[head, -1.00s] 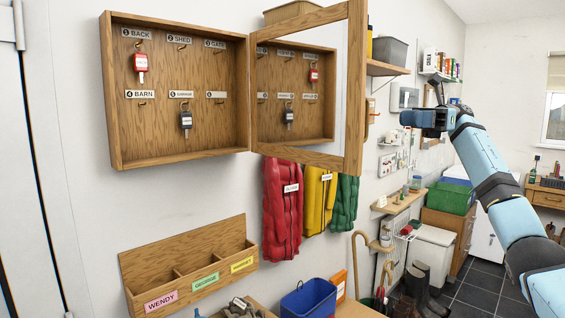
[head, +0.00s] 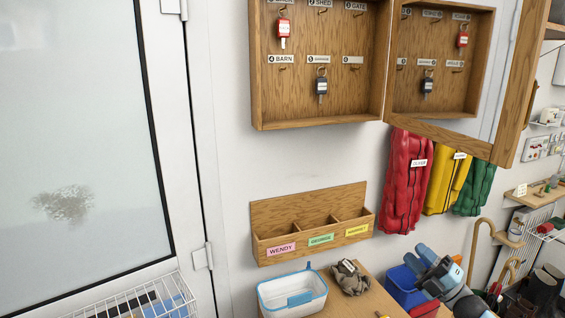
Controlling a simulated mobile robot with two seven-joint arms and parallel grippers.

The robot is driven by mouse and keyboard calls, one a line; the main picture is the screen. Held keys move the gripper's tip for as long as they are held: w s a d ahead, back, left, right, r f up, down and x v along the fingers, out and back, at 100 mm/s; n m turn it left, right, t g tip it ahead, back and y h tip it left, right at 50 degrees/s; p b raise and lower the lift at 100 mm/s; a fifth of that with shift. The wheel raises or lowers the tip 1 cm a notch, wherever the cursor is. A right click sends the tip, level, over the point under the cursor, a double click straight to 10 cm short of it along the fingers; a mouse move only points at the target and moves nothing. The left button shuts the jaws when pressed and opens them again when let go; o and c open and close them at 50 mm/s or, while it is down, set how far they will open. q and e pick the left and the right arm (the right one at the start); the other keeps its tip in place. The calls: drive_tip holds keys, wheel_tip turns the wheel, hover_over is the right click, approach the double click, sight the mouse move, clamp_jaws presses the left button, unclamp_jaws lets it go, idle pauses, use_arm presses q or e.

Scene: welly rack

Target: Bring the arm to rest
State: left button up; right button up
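My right arm comes in at the bottom right, and its blue gripper (head: 436,270) is low, in front of a blue bin (head: 399,285). I cannot tell whether its fingers are open or shut, and I see nothing held in it. My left gripper is not in view.
A wooden key cabinet (head: 258,95) with its mirrored door (head: 515,85) open hangs on the wall. Below are a labelled wooden letter rack (head: 262,215), a white-and-blue tub (head: 280,298) and grey gloves (head: 352,284) on a bench. Red waterproofs (head: 402,190) hang nearby. A wire basket (head: 120,302) is bottom left.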

drive_tip(key=s+a+f+m+g+h+p, duration=0.1)
drive_tip(key=s+a+f+m+g+h, duration=0.1)
drive_tip(key=s+a+f+m+h, duration=0.2)
drive_tip(key=s+a+f+m+g+h+p, duration=0.1)
drive_tip(key=s+a+f+m+h, duration=0.4)
drive_tip(key=s+f+m, duration=0.6)
drive_tip(key=s+a+f+m+g+h+p, duration=0.1)
drive_tip(key=s+a+f+m+g+h, duration=0.2)
drive_tip(key=s+f+m, duration=0.5)
drive_tip(key=s+a+f+h, duration=0.1)
drive_tip(key=s+f, duration=0.2)
drive_tip(key=s, duration=0.8)
drive_tip(key=shift+s+a+p, duration=0.3)
drive_tip(key=shift+s+p, duration=0.05)
